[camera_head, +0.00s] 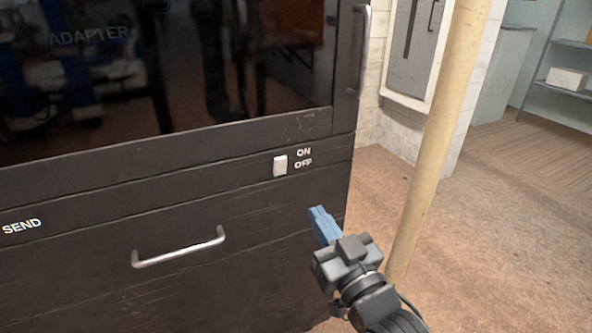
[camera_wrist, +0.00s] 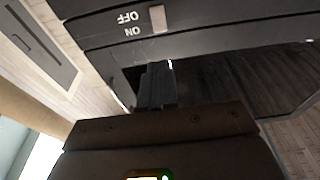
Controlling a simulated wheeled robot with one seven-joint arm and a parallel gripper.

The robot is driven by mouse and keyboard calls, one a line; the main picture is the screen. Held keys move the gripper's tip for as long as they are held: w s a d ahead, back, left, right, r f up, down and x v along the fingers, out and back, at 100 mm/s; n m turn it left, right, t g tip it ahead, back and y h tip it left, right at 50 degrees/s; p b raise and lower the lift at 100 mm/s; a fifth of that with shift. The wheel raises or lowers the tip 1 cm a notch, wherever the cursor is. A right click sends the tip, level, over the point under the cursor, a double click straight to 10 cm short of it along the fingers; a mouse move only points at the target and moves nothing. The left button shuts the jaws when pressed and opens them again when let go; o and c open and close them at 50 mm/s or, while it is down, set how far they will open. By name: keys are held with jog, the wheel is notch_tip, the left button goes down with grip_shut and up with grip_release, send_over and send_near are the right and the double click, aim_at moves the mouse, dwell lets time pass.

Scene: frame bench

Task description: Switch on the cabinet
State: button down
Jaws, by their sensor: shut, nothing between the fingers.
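The cabinet (camera_head: 130,185) is dark, with a glossy black window above and a drawer front below. A small white switch (camera_head: 280,166) sits on its front strip, beside the printed words ON above and OFF below. The switch also shows in the wrist view (camera_wrist: 157,19), where the lettering appears upside down. I cannot tell clearly which way the switch is tipped. My gripper (camera_head: 318,214) has blue fingers, shut and empty, in front of the cabinet to the lower right of the switch. In the wrist view the fingers (camera_wrist: 156,80) look dark and lie apart from the switch.
A silver drawer handle (camera_head: 180,250) sticks out at the lower left, and a vertical handle (camera_head: 360,50) at the upper right. A pale yellow pole (camera_head: 440,130) stands right of my gripper. A grey wall panel (camera_head: 412,50) hangs behind. The brown floor (camera_head: 520,230) at right is clear.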

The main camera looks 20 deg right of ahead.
aim_at(282, 159)
jog(key=shift+w, duration=0.1)
jog(key=w+r, duration=0.1)
jog(key=w, duration=0.3)
jog(key=w+p, duration=0.1)
jog(key=w, duration=0.4)
jog(key=w+r+p, duration=0.1)
jog(key=w, duration=0.3)
jog(key=shift+w+r, duration=0.25)
jog(key=shift+r, duration=0.05)
